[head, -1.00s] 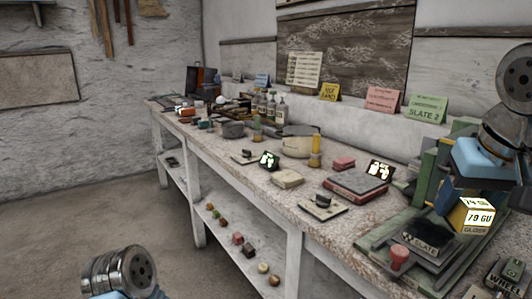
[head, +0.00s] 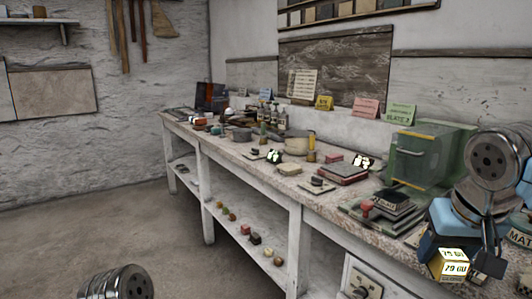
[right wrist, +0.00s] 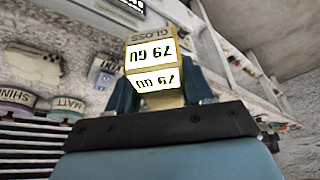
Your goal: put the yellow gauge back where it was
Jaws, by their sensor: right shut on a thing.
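The yellow gauge (head: 453,265) is a small block with lit white faces reading 79 GU. My right gripper (head: 455,243) is shut on it and holds it at the lower right of the head view, in front of the bench edge. In the right wrist view the gauge (right wrist: 155,62) sits between the blue fingers (right wrist: 160,92), its readout upside down and GLOSS on its upper face. Part of my left arm shows at the bottom left of the head view, but its gripper is out of frame.
The long bench (head: 345,203) carries a green cabinet (head: 425,155), a dark slate stack (head: 393,203), a red book-like block (head: 343,170), pots, bottles and standing cards. In the right wrist view, tubs marked SHINY (right wrist: 15,97) and MATT (right wrist: 68,105) stand at left. The floor before the bench is clear.

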